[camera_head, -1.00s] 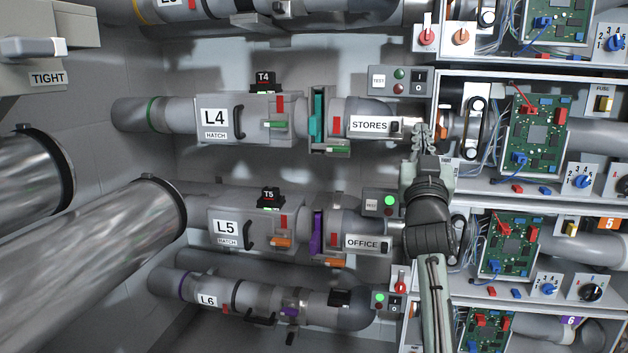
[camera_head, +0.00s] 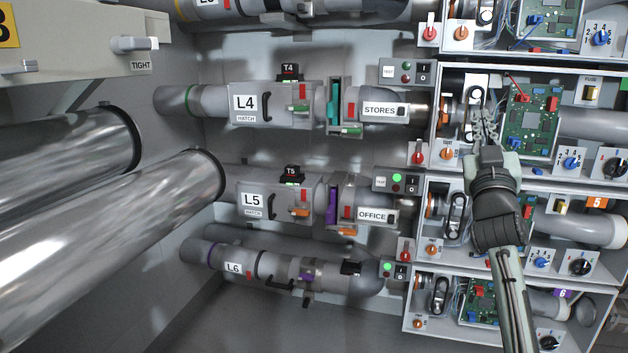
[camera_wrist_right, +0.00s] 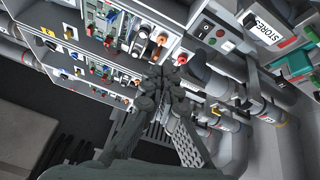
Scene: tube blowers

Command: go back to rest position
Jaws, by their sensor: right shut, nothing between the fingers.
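My right gripper (camera_head: 484,130) is shut and empty in the head view. It is raised in front of the L4 row's open blower box (camera_head: 535,118), left of the green circuit board, and covers part of the box's lower edge. It also shows in the right wrist view (camera_wrist_right: 168,75), with its fingertips together and the boxes beyond. I cannot tell from the pictures whether the fingers touch the box. My left gripper is not in view.
Tubes marked L4 (camera_head: 262,104), L5 (camera_head: 268,200) and L6 (camera_head: 262,267) run along the wall to the boxes. STORES (camera_head: 384,109) and OFFICE (camera_head: 375,215) labels sit on the upper two. Large metal pipes (camera_head: 110,240) fill the left. Red switches (camera_head: 418,153) stick out beside the boxes.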

